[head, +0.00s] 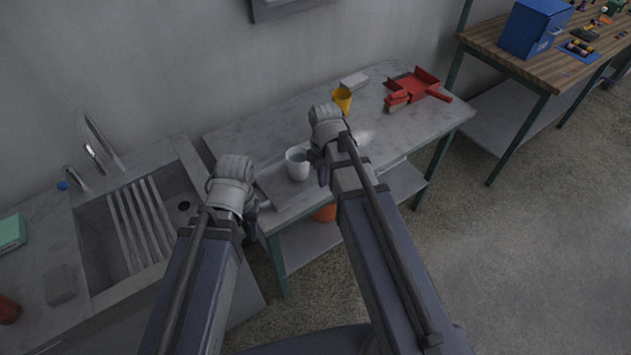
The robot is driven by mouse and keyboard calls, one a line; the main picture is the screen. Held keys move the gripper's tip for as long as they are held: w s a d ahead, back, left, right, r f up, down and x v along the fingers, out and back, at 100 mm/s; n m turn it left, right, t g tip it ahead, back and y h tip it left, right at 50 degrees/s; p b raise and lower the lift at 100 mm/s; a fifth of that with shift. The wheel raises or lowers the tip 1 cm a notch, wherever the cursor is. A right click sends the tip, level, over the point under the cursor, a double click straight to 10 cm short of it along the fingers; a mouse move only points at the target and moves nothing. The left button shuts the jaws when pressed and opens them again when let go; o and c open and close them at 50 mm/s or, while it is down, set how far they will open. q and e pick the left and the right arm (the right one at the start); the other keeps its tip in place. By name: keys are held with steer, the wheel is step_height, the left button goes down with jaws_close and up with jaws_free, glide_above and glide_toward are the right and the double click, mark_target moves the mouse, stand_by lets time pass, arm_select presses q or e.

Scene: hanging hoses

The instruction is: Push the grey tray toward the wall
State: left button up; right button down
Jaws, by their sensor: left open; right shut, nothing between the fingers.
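The grey tray (274,195) lies near the front edge of the grey table, between my two grippers. A pale cup (297,165) stands upright on or at it. My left gripper (257,208) is at the tray's left end, mostly hidden behind its own wrist; it is open. My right gripper (320,170) is just right of the cup, shut and empty. I cannot tell whether either gripper touches the tray. The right arm hides part of the tray's right side. The grey wall (210,60) rises behind the table.
On the table (235,140) behind are a yellow cup (342,99), a pale block (354,81) and a red dustpan (413,86) with a brush (397,101). A sink (105,250) is at left. The table top between tray and wall looks mostly clear.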

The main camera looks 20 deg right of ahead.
mark_target(315, 196)
steer(key=shift+f, duration=0.2)
step_height(315, 196, down, 10)
steer(key=b, duration=1)
steer(key=shift+r, duration=0.1)
steer(key=w, duration=0.1)
steer(key=w+a, duration=0.1)
steer(key=w, duration=0.1)
steer(key=shift+w+r, duration=0.1)
steer(key=shift+w, duration=0.05)
steer(key=shift+w+a, duration=0.15)
steer(key=shift+w, duration=0.05)
steer(key=shift+w, duration=0.15)
steer(key=w+a, duration=0.1)
steer(key=w, duration=0.3)
steer(key=w+a, duration=0.1)
steer(key=w, duration=0.3)
steer(key=w+a, duration=0.2)
steer(key=w, duration=0.3)
steer(key=shift+s, duration=0.15)
steer(key=shift+s, duration=0.1)
